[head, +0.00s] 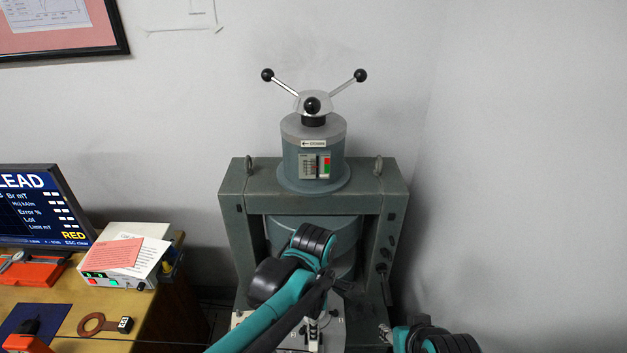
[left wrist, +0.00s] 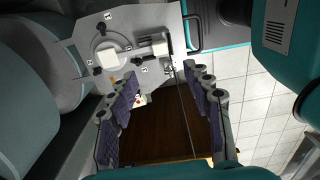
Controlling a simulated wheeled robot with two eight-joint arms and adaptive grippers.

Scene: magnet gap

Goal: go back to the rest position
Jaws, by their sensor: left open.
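My left arm (head: 270,312) reaches up from the bottom middle of the head view, bent in front of the grey-green magnet frame (head: 395,205). In the left wrist view my left gripper (left wrist: 160,79) is open and empty, its ridged pads well apart. Beyond the fingers is a light metal plate (left wrist: 159,18) with white blocks on it; I see no contact between it and the fingers. In the head view the arm hides part of the magnet's middle. My right arm (head: 437,342) shows only in part at the bottom edge, and its gripper cannot be made out.
A three-knobbed handle (head: 312,101) tops the magnet. A wall stands close on the right.

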